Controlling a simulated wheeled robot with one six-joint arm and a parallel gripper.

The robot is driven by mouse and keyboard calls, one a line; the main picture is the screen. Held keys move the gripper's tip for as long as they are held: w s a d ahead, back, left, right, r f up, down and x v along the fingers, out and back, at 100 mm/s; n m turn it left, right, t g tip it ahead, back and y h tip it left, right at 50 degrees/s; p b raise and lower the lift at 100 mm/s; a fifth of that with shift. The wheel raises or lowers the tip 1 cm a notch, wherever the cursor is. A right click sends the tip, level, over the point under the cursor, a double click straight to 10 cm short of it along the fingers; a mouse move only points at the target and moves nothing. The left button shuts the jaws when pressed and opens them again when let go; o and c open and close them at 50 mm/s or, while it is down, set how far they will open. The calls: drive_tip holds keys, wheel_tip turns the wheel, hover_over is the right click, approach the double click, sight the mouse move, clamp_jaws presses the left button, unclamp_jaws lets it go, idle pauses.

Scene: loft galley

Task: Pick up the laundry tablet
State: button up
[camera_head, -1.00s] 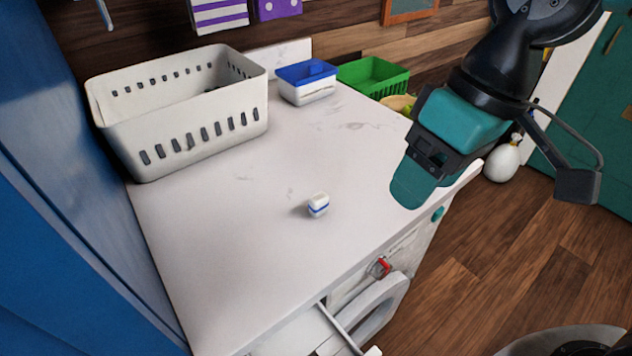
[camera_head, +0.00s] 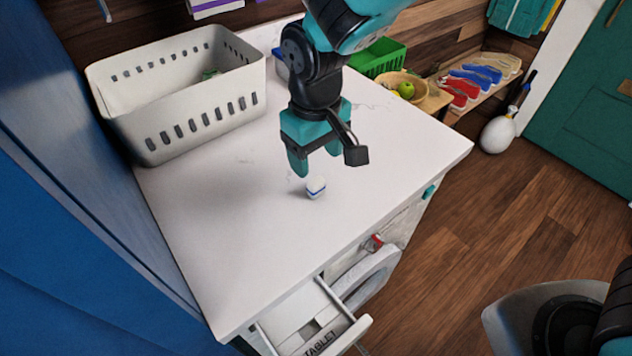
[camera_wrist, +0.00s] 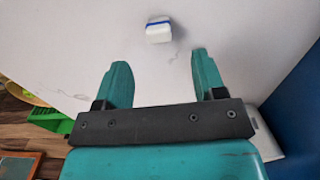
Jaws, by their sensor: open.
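The laundry tablet (camera_head: 316,188) is a small white block with a blue band. It lies on the white worktop (camera_head: 240,225), and it also shows in the wrist view (camera_wrist: 158,31), beyond the fingertips and roughly between their lines. My gripper (camera_head: 314,165) is open and empty, fingers pointing down, just behind and above the tablet in the head view. In the wrist view the two teal fingers (camera_wrist: 160,75) stand wide apart, with nothing between them. The tablet is not visibly touched by either finger.
A white slotted basket (camera_head: 200,122) stands at the back left. A blue-lidded tub (camera_head: 281,66) is partly hidden by my arm, beside a green basket (camera_head: 378,58). A drawer (camera_head: 318,325) is open at the front. The worktop around the tablet is clear.

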sight(318, 182)
wheel_tip(318, 182, down, 7)
drive_tip(key=shift+d+r+p, duration=0.15)
drive_tip(key=shift+r+p, duration=0.05)
drive_tip(key=shift+p, duration=0.6)
drive_tip(key=shift+c, duration=0.2)
drive_tip(key=c, duration=1)
